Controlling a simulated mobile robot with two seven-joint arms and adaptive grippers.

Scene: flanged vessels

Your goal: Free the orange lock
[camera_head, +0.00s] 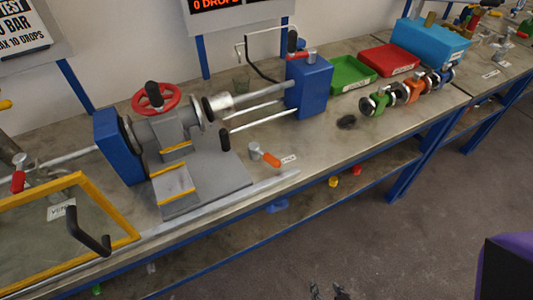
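A small lever with an orange handle (270,159) and a grey round knob stands on the bench top, just right of the grey base plate (205,187); I take this to be the orange lock. A white label (289,160) lies at its right. The vessel rig beside it has a grey flanged body (175,130) with a red handwheel (156,97), between two blue end blocks (119,147) and (309,86).
A yellow-framed clear panel (60,235) with a black handle covers the bench's left front. Green (352,74), red (388,59) and blue (430,45) trays stand at the back right, with several coloured fittings in front. Unclear dark shapes (330,291) show at the bottom edge.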

